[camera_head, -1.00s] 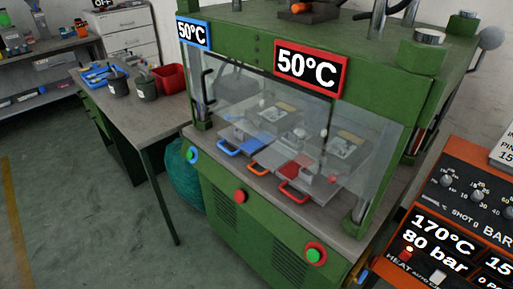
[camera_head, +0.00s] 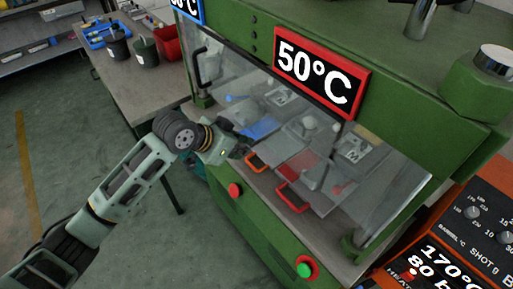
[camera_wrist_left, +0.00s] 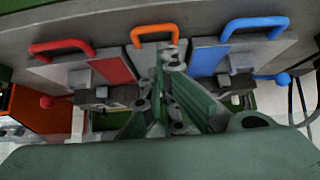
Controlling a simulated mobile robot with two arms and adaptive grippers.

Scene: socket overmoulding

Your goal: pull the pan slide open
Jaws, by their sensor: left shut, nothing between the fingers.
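Three slides with loop handles sit side by side at the green press. In the head view, the middle slide's orange handle (camera_head: 257,163) and the red handle (camera_head: 290,198) show at the front edge. The blue plate (camera_head: 261,129) shows, but its handle is hidden behind my left gripper (camera_head: 241,151). The left wrist view shows the red (camera_wrist_left: 62,46), orange (camera_wrist_left: 154,34) and blue (camera_wrist_left: 256,25) handles. There my left gripper (camera_wrist_left: 170,62) is shut and empty, close to the orange handle but not around it. No label shows which slide is the pan slide. My right gripper is out of view.
A clear guard (camera_head: 330,125) covers the press opening above the slides. Red (camera_head: 235,190) and green (camera_head: 304,270) buttons are on the press front. A side table (camera_head: 130,85) with pots and a red bin stands left. An orange control panel (camera_head: 480,215) stands right.

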